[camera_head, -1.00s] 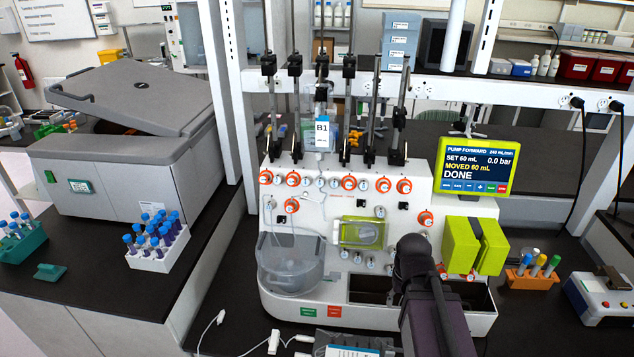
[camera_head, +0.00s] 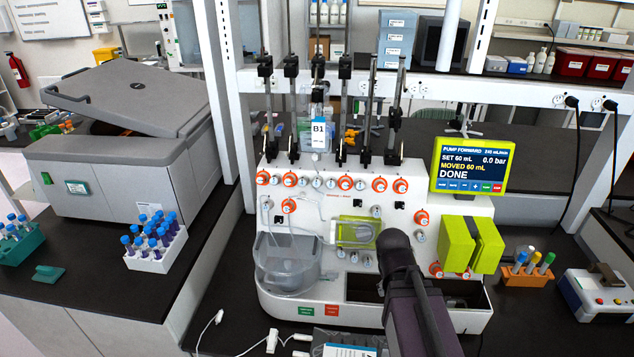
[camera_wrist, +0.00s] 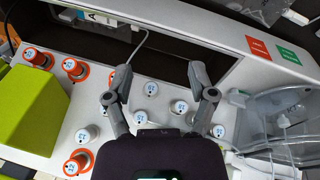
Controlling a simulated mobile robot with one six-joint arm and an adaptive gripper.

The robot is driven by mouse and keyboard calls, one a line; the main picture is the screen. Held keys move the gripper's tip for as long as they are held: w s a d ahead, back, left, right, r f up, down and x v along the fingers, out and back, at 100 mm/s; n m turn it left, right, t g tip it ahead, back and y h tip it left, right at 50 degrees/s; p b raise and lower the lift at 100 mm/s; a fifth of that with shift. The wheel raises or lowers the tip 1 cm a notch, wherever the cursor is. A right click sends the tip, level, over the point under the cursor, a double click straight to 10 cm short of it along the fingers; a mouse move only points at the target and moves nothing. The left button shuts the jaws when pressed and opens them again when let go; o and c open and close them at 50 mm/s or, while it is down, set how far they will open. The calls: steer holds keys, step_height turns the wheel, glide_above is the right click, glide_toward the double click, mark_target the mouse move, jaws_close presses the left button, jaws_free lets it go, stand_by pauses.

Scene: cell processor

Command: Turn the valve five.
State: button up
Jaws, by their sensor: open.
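The white cell processor (camera_head: 320,220) carries an upper row of knob valves with orange rings, including one valve (camera_head: 345,182) near the middle and others further right (camera_head: 379,184). More orange-ringed valves sit lower right (camera_head: 421,217). The labels are too small to read, so I cannot tell which is valve five. My gripper (camera_wrist: 160,84) is open and empty in the wrist view, its fingers spread over the lower panel among small grey-white knobs (camera_wrist: 180,107). Orange-ringed valves (camera_wrist: 75,69) lie left of it there. In the head view my arm hides the gripper.
The lime-green pump block (camera_head: 470,245) and a screen (camera_head: 473,165) reading DONE are at the right. A clear bowl (camera_head: 287,265) is at the lower left of the panel. A tube rack (camera_head: 157,258) stands further left. Upright clamps rise above the valve row.

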steer(key=w+a+r+n+t+h+p, duration=0.2)
steer(key=w+a+r+n+t, duration=0.1)
steer(key=w+a+r+n, duration=0.15)
steer(key=n+t+y+p, duration=0.1)
steer(key=n+t+p, duration=0.4)
steer(key=n+t, duration=0.85)
glide_toward(316, 184)
steer(key=s+r+n+g, duration=0.3)
steer(key=r+n, duration=0.1)
steer(key=shift+s+a, duration=0.1)
steer(key=shift+a, duration=0.25)
steer(key=shift+b, duration=0.3)
steer(key=b+x, duration=0.3)
steer(key=x, duration=1)
steer(key=shift+w+f+b, duration=0.25)
steer(key=shift+w+b, duration=0.1)
